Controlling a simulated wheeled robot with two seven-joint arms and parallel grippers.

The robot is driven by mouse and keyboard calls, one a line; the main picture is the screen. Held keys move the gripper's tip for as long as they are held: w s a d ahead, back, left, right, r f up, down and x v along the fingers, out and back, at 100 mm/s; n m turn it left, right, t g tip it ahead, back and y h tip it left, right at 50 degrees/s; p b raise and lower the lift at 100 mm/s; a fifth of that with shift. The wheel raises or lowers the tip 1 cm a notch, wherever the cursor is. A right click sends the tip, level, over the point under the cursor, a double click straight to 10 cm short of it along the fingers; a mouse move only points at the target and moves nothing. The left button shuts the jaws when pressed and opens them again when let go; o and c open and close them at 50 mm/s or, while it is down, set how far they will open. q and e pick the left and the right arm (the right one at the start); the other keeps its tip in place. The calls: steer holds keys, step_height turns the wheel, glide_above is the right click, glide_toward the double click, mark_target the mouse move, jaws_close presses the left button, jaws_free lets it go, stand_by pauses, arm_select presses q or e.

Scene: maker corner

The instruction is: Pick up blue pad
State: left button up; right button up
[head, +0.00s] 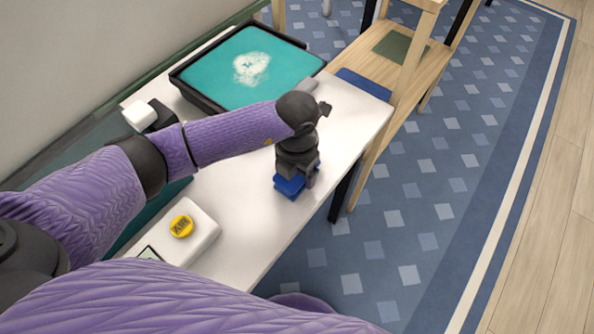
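A small blue pad (289,187) is on the white table near its right edge. My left gripper (297,174) points down right at the pad, with its dark fingers covering part of it. A finger shows at the pad's right side, but I cannot tell whether the fingers are closed on it. I also cannot tell whether the pad rests on the table or is slightly raised. My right gripper is out of view.
A black tray (188,90) with a teal surface and white powder stands at the back. A white box with a yellow AIR button (181,226) is at the front. A wooden bench (378,68) stands beyond.

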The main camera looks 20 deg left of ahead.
arm_select(q)
steer(key=c, duration=0.3)
steer(key=shift+r, duration=0.25)
step_height(320, 180, up, 9)
steer(key=p, duration=0.3)
steer(key=shift+r+p, duration=0.15)
steer(key=shift+p, duration=0.25)
steer(key=shift+r, duration=0.15)
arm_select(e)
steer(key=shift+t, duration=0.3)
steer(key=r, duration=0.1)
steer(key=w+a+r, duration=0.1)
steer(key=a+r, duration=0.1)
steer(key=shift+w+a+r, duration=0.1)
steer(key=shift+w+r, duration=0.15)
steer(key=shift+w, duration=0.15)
